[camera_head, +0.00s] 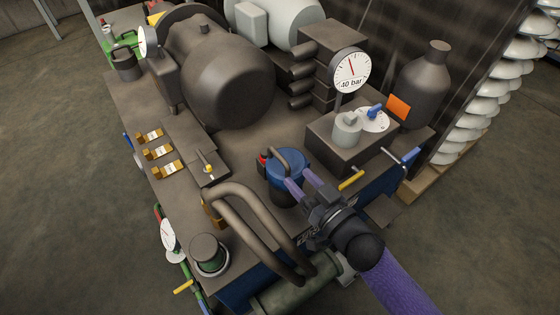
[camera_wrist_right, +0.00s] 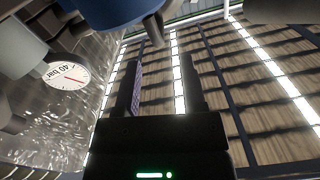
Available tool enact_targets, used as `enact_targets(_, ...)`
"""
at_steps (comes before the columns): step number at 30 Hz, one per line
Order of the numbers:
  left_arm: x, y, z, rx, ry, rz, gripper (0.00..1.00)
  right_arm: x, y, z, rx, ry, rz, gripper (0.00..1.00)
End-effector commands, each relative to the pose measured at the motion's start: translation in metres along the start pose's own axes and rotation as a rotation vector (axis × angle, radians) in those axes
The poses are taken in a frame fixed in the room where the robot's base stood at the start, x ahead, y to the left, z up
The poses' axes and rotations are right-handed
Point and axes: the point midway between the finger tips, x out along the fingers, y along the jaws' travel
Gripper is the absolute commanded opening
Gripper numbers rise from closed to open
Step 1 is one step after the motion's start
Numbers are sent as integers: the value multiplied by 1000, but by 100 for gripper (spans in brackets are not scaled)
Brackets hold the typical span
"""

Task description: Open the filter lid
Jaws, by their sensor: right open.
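The filter's round blue lid (camera_head: 291,160) sits on a dark body near the front edge of the machine top, with a curved dark handle (camera_head: 279,157) on it. In the right wrist view the blue lid (camera_wrist_right: 112,10) is cut off by the top edge, and a dark bar, likely its handle (camera_wrist_right: 154,31), hangs beside it. My right gripper (camera_head: 299,178) is open, its two purple-tinted fingers pointing at the lid's near side. Its fingers (camera_wrist_right: 162,62) show nothing between them in the wrist view. Whether a finger touches the lid cannot be told. My left gripper is out of view.
A thick bent pipe (camera_head: 262,215) rises left of my right gripper. A 40 bar gauge (camera_head: 351,70) stands behind a block with a blue-handled dial (camera_head: 371,120). A yellow lever (camera_head: 351,180) sticks out right of the lid. A large dark motor (camera_head: 232,82) stands behind.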

Motion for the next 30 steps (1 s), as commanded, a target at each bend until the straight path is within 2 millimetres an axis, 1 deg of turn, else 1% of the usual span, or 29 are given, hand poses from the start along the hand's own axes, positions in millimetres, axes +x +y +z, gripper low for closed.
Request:
enact_targets(1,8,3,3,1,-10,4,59,12,1,4,-1,2,-1,53)
enact_targets(3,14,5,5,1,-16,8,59,27,1,4,1,0,0,53)
enact_targets(6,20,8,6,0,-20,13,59,43,1,4,-1,-1,1,53)
enact_targets(9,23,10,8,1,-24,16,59,54,1,3,0,-2,2,53)
enact_targets(13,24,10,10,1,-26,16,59,60,1,1,0,-2,2,53)
enact_targets(19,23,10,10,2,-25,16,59,60,0,0,-1,-2,2,53)
enact_targets(20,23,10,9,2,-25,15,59,60,0,0,-1,-2,2,48)
enact_targets(21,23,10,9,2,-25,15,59,60,0,0,-1,-2,2,40)
enact_targets(23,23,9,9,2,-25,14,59,60,0,0,-1,-2,2,27)
enact_targets(24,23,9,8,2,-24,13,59,60,0,1,-1,-2,2,19)
enact_targets(27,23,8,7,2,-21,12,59,60,0,1,-1,-2,2,0)
enact_targets(30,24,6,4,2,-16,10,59,60,0,1,0,-2,2,0)
